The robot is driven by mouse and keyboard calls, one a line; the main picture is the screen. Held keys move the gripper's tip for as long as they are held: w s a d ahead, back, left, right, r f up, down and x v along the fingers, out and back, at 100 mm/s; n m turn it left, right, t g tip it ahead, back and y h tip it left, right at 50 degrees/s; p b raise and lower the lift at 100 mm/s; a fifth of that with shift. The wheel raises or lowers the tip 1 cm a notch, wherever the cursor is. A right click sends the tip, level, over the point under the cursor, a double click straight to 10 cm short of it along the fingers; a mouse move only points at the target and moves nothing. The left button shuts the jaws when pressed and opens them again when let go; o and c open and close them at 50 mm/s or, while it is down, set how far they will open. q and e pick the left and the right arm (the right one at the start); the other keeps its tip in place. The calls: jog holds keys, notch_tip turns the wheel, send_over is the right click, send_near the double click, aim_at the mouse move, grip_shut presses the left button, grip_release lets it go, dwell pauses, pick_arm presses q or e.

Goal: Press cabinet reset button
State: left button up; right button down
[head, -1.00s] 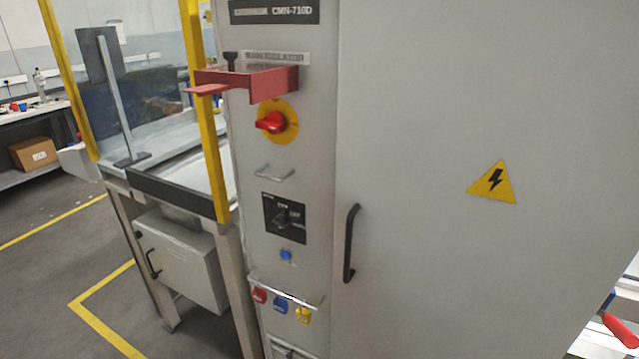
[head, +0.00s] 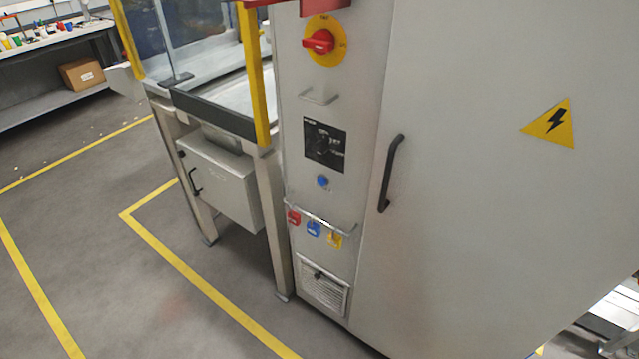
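The tall grey cabinet (head: 480,220) fills the right half of the head view. A small round blue button (head: 322,181) sits on its narrow panel, below a black selector plate (head: 325,147). I take this blue button to be the reset button, but its label is too small to read. A red rotary switch (head: 319,41) on a yellow disc is higher up the panel. Neither of my grippers is in view.
A small metal handle (head: 319,97) sticks out above the selector plate. A rail (head: 318,221) with red, blue and yellow tags is below the button. A black door handle (head: 391,173) is to the right. Grey floor with yellow lines (head: 200,283) lies open at left.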

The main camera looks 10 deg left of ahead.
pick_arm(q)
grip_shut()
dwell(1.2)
